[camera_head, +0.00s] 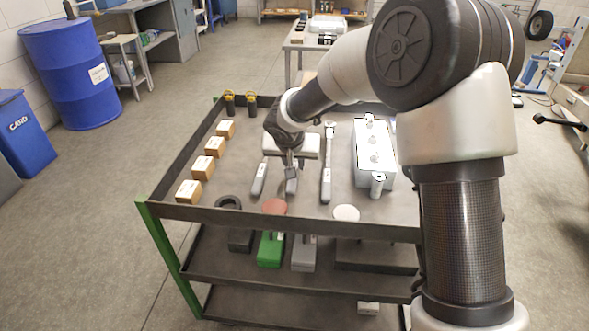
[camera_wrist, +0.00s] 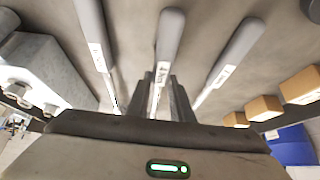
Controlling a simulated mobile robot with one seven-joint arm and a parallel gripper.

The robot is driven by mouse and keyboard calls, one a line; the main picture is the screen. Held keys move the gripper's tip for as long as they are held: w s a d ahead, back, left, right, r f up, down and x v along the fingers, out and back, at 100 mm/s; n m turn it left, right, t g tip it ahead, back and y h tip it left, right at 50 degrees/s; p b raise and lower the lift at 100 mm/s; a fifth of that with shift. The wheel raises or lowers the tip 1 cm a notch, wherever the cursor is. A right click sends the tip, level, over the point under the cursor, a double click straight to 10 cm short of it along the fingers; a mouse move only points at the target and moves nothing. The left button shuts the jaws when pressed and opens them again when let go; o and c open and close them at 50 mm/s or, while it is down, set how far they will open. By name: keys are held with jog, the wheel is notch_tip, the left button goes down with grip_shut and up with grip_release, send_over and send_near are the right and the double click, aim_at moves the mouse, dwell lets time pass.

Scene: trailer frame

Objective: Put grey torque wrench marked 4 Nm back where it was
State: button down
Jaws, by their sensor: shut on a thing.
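The grey torque wrench (camera_wrist: 168,35) marked 4 Nm is the middle of three similar wrenches in the wrist view. My gripper (camera_wrist: 160,98) is shut on it, fingers on both sides just beyond its label. In the head view its handle (camera_head: 291,181) points to the front of the cart, below my gripper (camera_head: 289,157). It is at or close to the cart top (camera_head: 235,185); I cannot tell if it touches. A second wrench (camera_head: 259,178) lies to its left and a third (camera_head: 327,178) to its right. My gripper hides its far end.
Several small cardboard boxes (camera_head: 202,167) line the cart's left side. A light grey case (camera_head: 373,150) with knobs stands at the right. Two black-yellow tools (camera_head: 240,103) are at the back left. A raised rim (camera_head: 270,218) edges the top. Bare surface shows between wrenches and boxes.

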jog(key=shift+f, duration=0.35)
jog(key=c, duration=2)
grip_release()
jog(key=shift+f, duration=0.25)
jog(key=o, duration=0.4)
jog(key=shift+r, duration=0.1)
jog(key=shift+o, duration=0.2)
